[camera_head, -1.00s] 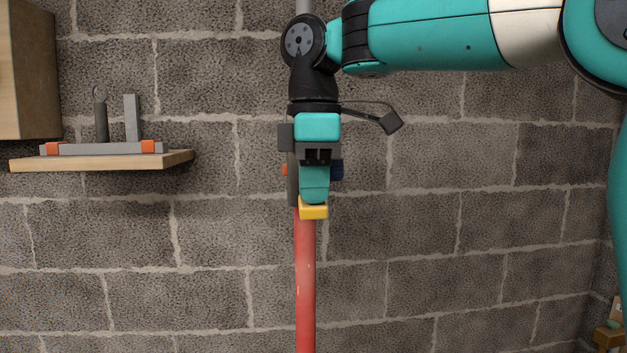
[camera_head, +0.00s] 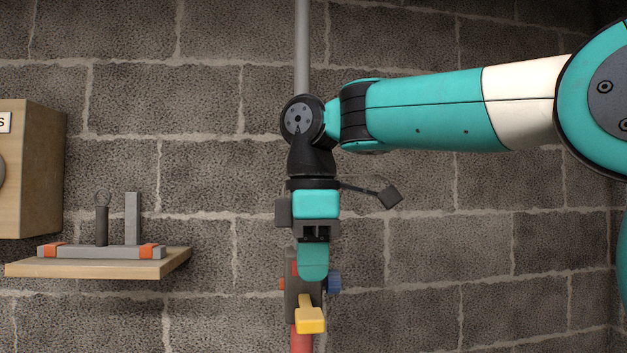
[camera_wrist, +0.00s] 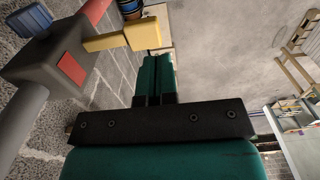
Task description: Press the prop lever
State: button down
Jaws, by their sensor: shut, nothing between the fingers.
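The prop is an upright pole with a grey upper tube (camera_head: 302,45), a dark collar (camera_head: 291,305) and a red lower tube (camera_head: 303,343). The yellow prop lever (camera_head: 310,319) sticks out from the collar toward the camera. It also shows in the wrist view (camera_wrist: 140,34), jutting from the collar (camera_wrist: 40,60), just past the fingertips. My gripper (camera_head: 313,277) points down in front of the pole, above the lever, with a visible gap. Its teal fingers (camera_wrist: 157,60) are shut together and empty. Part of the collar is hidden behind the gripper.
A blue knob (camera_head: 334,283) sits on the collar's right side. At left a wooden shelf (camera_head: 90,269) carries a grey bracket piece, with a wooden box (camera_head: 40,170) above it. The block wall (camera_head: 480,260) stands behind; the space right of the pole is clear.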

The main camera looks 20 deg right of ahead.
notch_tip(320, 180, up, 7)
jog(key=s, duration=0.1)
jog(key=shift+a+f, duration=0.15)
jog(key=shift+a, duration=0.05)
jog(key=shift+s, duration=0.1)
dwell(0.9)
